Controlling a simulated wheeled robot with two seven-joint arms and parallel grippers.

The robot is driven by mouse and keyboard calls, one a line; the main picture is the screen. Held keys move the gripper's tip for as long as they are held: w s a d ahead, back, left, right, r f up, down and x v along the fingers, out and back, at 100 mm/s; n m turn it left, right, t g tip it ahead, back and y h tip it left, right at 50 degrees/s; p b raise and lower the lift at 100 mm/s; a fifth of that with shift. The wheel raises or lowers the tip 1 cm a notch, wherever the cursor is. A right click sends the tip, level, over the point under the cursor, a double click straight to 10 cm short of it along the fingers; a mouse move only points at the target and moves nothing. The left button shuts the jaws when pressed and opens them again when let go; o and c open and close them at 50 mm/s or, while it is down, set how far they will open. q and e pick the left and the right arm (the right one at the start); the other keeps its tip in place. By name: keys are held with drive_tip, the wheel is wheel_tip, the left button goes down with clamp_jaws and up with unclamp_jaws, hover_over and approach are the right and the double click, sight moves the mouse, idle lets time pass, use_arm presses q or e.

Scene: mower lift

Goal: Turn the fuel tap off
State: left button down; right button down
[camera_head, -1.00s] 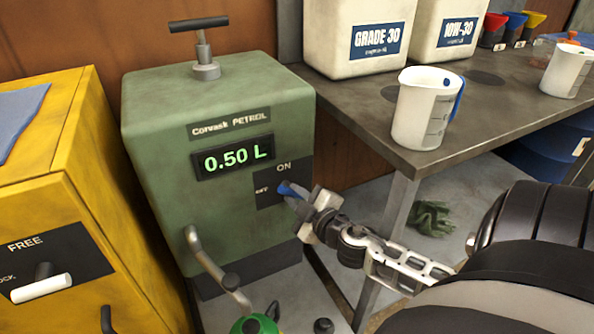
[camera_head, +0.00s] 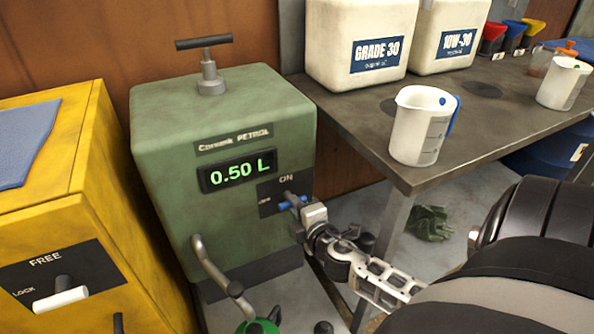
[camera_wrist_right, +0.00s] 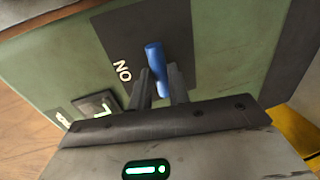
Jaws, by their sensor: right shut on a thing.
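The fuel tap is a blue lever (camera_head: 283,206) on a dark plate (camera_head: 268,190) on the front of the green petrol tank (camera_head: 225,115). The plate reads ON at the top and a small, blurred word at its left edge. My right gripper (camera_head: 293,200) is shut on the lever. In the right wrist view the blue lever (camera_wrist_right: 155,58) stands between the two dark fingers (camera_wrist_right: 160,88), beside the ON mark. In the head view the lever lies roughly sideways; its pivot is hidden. My left gripper is not in view.
The tank's display (camera_head: 237,171) reads 0.50 L. A bent pipe (camera_head: 212,268) comes out below it. A yellow cabinet (camera_head: 50,225) stands at the left. A metal bench (camera_head: 375,150) with white jugs and a measuring cup (camera_head: 418,130) is at the right.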

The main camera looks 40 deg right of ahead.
drive_tip(key=shift+a, duration=0.1)
idle(0.4)
drive_tip(key=c, duration=1.3)
unclamp_jaws()
drive_tip(key=shift+s, duration=0.1)
use_arm(q)
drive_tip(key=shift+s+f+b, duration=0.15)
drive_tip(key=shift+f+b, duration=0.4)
drive_tip(key=shift+b, duration=0.65)
use_arm(e)
drive_tip(key=v, duration=1.5)
drive_tip(key=shift+s+a+r, duration=0.1)
drive_tip(key=shift+s+r, duration=0.05)
drive_tip(key=shift+s, duration=0.2)
